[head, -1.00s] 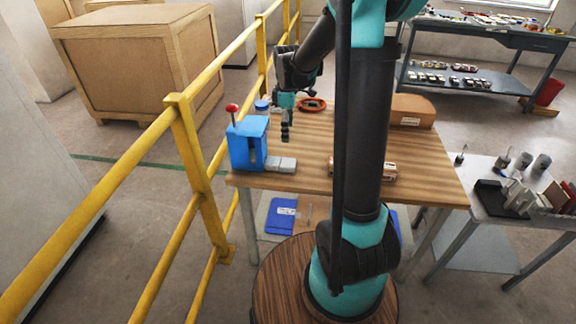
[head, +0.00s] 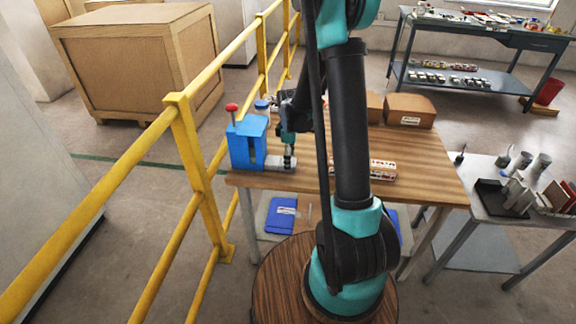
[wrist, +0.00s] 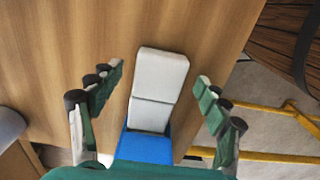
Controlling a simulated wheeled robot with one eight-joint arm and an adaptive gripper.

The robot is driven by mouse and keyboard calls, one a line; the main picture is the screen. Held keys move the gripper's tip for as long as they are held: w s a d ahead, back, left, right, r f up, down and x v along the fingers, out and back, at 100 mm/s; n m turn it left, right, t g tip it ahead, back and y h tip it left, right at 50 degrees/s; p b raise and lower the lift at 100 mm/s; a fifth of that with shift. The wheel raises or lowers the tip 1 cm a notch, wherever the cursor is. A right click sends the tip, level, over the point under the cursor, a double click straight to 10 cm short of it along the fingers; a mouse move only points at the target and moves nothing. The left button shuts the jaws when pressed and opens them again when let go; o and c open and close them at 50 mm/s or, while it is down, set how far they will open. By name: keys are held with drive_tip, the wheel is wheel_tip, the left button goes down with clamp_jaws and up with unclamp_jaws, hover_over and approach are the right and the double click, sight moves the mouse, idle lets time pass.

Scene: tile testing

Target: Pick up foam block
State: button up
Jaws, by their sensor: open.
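A pale grey-white block (wrist: 163,72), which looks like the foam block, lies at the front of a blue device on the wooden table. A seam splits the pale shape into two parts; I cannot tell whether both belong to one piece. In the head view the pale shape (head: 274,161) is partly hidden by my gripper (head: 289,160). In the wrist view my gripper (wrist: 158,95) is open, with one finger on each side of the pale shape and gaps between. The blue device (head: 243,146) has a red knob and also shows in the wrist view (wrist: 142,146).
The wooden table (head: 430,172) holds a brown box (head: 408,110) at the back right and a small patterned box (head: 382,170) behind my arm. A yellow railing (head: 190,150) runs close along the table's left side. A side table (head: 505,235) with containers stands right.

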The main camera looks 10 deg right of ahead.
drive_tip(key=shift+f, duration=0.7)
drive_tip(key=c, duration=0.9)
drive_tip(key=shift+o, duration=0.2)
